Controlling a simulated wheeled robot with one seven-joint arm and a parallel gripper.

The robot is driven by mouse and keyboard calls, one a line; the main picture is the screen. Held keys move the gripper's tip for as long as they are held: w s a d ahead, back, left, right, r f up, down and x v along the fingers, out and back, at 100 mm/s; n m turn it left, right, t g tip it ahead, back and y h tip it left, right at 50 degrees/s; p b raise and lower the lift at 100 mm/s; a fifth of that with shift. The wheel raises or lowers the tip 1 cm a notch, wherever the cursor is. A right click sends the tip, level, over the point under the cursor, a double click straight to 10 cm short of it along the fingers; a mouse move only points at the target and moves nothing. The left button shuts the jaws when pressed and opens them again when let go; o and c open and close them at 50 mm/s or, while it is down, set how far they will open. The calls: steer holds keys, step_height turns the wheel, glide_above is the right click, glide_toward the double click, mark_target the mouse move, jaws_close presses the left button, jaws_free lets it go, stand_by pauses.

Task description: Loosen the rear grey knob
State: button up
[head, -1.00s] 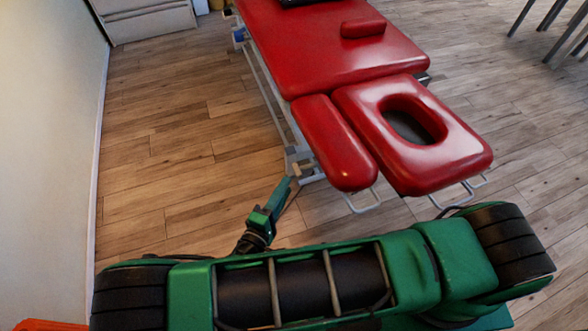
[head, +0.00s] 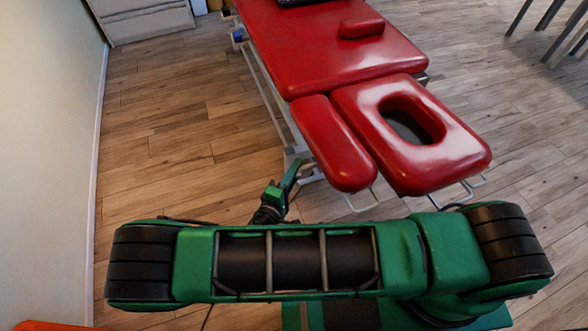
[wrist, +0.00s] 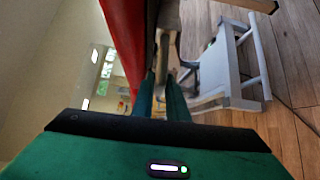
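The rear grey knob cannot be told apart for sure in either view. In the head view my gripper (head: 292,174) is low beside the white frame (head: 297,152) under the head end of the red treatment table (head: 330,55). Its tips are close to the frame; I cannot tell whether they touch it. In the wrist view the two green fingers (wrist: 162,82) stand apart with a narrow gap between them. A grey-brown part of the table lies just beyond the tips. The red cushion edge (wrist: 124,40) is left of the fingers and the white frame (wrist: 224,62) is right.
The red armrest pad (head: 335,142) and the face-hole headrest (head: 440,150) overhang near my gripper. Wire loops (head: 362,202) stick out below them. The wooden floor (head: 165,140) to the left is clear up to the wall (head: 45,150).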

jaws_close()
steer(key=n+g, duration=0.2)
steer(key=shift+g+y, duration=0.3)
steer(key=n+g, duration=0.2)
steer(key=g, duration=0.2)
steer(key=shift+n, duration=0.4)
steer(key=n+g, duration=0.2)
steer(key=g, duration=0.1)
steer(key=shift+n+g+h, duration=0.5)
steer(key=shift+n+g, duration=0.4)
steer(key=shift+g, duration=0.9)
